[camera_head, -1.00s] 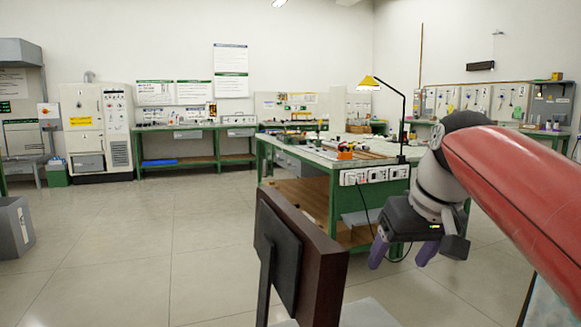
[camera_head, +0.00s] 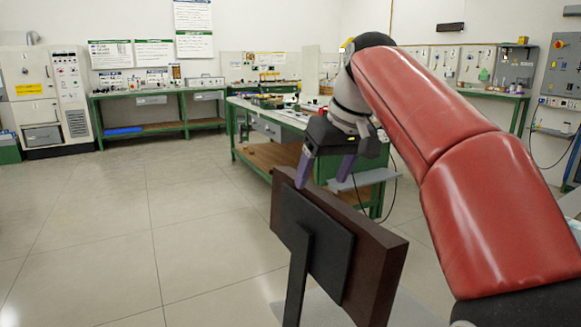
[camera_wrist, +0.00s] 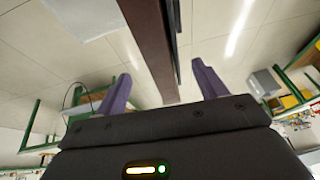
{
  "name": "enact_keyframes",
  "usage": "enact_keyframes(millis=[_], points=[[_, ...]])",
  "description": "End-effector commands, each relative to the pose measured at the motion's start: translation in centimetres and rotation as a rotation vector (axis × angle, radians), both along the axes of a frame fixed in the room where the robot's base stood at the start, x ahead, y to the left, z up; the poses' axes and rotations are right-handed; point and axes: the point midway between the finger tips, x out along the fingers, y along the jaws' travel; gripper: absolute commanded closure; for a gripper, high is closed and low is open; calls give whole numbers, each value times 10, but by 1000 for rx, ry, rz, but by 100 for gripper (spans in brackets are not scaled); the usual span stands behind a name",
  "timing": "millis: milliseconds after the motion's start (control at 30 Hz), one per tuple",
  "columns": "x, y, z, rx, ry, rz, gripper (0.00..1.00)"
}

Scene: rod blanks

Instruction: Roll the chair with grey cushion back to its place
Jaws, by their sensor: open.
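The chair shows from behind, with a dark brown backrest (camera_head: 375,262) and a black plate and post on its rear. Part of its light grey seat cushion (camera_head: 325,314) shows low in the head view; the backrest hides much of it, and the chair's base is out of view. My gripper (camera_head: 325,172) is open at the backrest's upper left end, fingers pointing down. In the wrist view, the backrest's brown edge (camera_wrist: 152,40) runs between the two purple fingers (camera_wrist: 163,88). I cannot tell whether either finger touches it.
A green workbench (camera_head: 270,155) with tools on top stands beyond the chair. Another green bench (camera_head: 165,130) and a white machine cabinet (camera_head: 42,95) line the back wall. The tiled floor to the left is clear.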

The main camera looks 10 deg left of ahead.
Motion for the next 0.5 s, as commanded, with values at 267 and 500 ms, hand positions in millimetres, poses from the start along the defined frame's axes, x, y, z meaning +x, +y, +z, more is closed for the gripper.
enact_keyframes(millis=[267,500], points=[[6,6,-23,-1,3,-1,29],[15,16,-56,-1,1,0,29]])
